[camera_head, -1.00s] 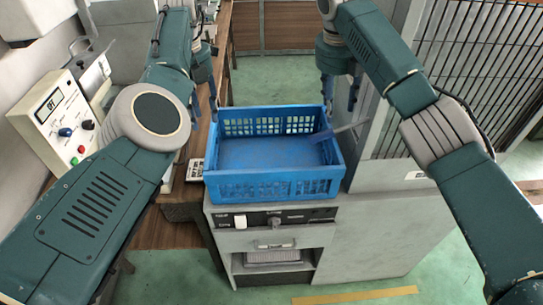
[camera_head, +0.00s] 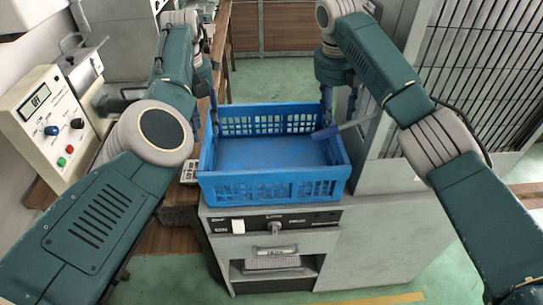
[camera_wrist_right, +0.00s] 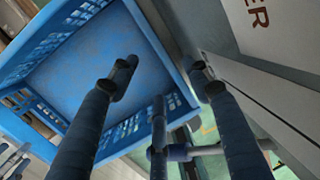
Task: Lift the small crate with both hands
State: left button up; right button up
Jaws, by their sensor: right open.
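The small crate is a blue plastic crate (camera_head: 274,177) with slotted walls, and it appears empty. It sits upright on a grey cabinet in the head view. My left gripper (camera_head: 214,112) is at its left rim towards the back; its finger gap is hidden. My right gripper (camera_head: 339,103) is at the back right corner, fingers pointing down. In the right wrist view my right gripper (camera_wrist_right: 162,74) is open, one finger over the inside of the crate (camera_wrist_right: 85,72) and one outside the right wall. I cannot tell whether either touches it.
The grey cabinet (camera_head: 275,243) has a drawer front below. A control box (camera_head: 45,125) stands at the left, a grey barred enclosure (camera_head: 470,70) at the right.

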aim_at(333, 138)
pick_arm(q)
notch_tip(333, 138, down, 12)
jog(key=shift+w, duration=0.1)
jog(key=shift+f, duration=0.45)
pick_arm(e)
jog(key=shift+w+d+f, duration=0.15)
jog(key=shift+d+f, duration=0.05)
jog(key=shift+f, duration=1.3)
jog(key=shift+w+d+f, duration=0.1)
jog(key=shift+d+f, duration=0.15)
jog(key=shift+f, duration=1.25)
jog(key=shift+w+d+f, duration=0.15)
jog(key=shift+d+f, duration=0.05)
jog(key=shift+f, duration=1.3)
pick_arm(q)
jog(key=c, duration=0.7)
pick_arm(e)
jog(key=c, duration=0.7)
pick_arm(q)
grip_shut()
pick_arm(e)
grip_shut()
